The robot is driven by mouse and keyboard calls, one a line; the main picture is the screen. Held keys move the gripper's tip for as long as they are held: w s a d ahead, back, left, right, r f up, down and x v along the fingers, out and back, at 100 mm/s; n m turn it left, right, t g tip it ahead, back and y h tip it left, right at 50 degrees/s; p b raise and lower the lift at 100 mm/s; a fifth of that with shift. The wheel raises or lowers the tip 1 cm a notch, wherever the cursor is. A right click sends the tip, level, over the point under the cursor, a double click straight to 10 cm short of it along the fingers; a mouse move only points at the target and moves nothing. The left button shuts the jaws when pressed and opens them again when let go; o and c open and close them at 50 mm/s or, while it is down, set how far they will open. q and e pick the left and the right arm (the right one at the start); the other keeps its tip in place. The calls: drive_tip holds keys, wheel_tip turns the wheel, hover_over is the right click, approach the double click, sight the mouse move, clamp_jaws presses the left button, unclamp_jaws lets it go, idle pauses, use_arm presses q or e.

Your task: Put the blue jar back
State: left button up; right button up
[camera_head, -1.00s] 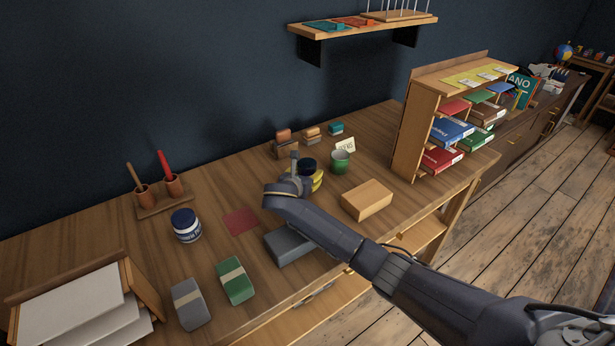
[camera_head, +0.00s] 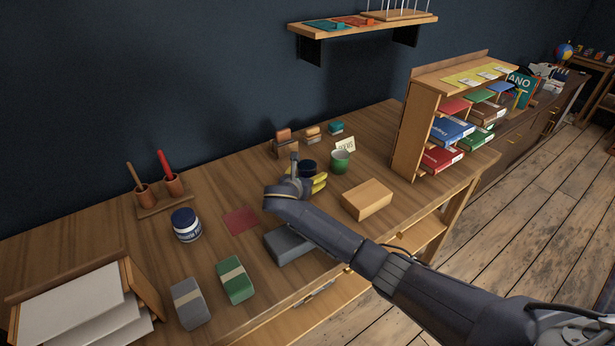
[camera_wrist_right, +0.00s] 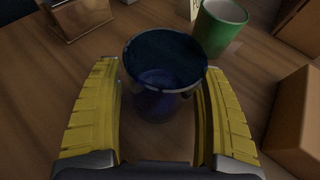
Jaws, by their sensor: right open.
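A dark blue open-topped jar (camera_head: 309,167) stands on the wooden table beside a green cup (camera_head: 340,161). In the right wrist view the blue jar (camera_wrist_right: 163,75) is between the two yellow fingers of my right gripper (camera_wrist_right: 160,110), with gaps visible on both sides. My right gripper (camera_head: 318,182) is open around the jar, low over the table; part of the jar is hidden behind it in the head view. The green cup (camera_wrist_right: 220,28) is just beyond the jar in the wrist view. My left gripper is not in view.
A wooden block (camera_head: 367,199) lies to the right and a grey box (camera_head: 290,243) sits in front. A red square mat (camera_head: 241,221) and a white jar with a blue lid (camera_head: 186,225) are to the left. A book rack (camera_head: 408,143) stands at right.

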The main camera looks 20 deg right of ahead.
drive_tip(key=v, duration=1.2)
